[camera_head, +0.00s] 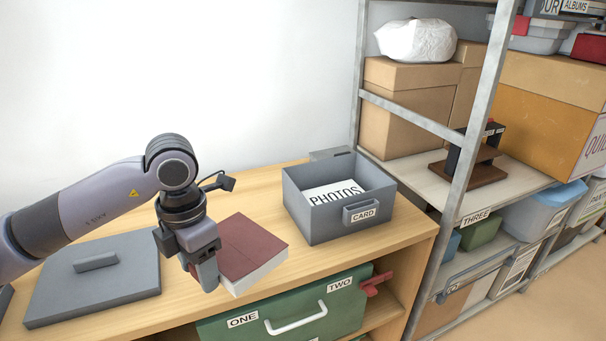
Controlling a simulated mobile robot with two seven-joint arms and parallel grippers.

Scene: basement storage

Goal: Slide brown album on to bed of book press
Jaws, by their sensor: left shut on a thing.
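The brown album (250,244), with a reddish-brown cover and pale page edges, lies flat at the front of the wooden worktop. My left gripper (206,274) comes down at the album's left end and is shut on it; the fingers hide part of that end. A dark press-like thing with a brown base, seemingly the book press (482,171), stands on the metal shelf at the right. A shelf post partly hides it, and its bed is hard to make out. My right gripper is not in view.
A grey open box (305,219) marked CARD holds a PHOTOS sheet, behind and right of the album. A grey lid (95,289) with a handle lies at left. Shelf post (470,130) stands between worktop and press. A green case (290,312) sits below.

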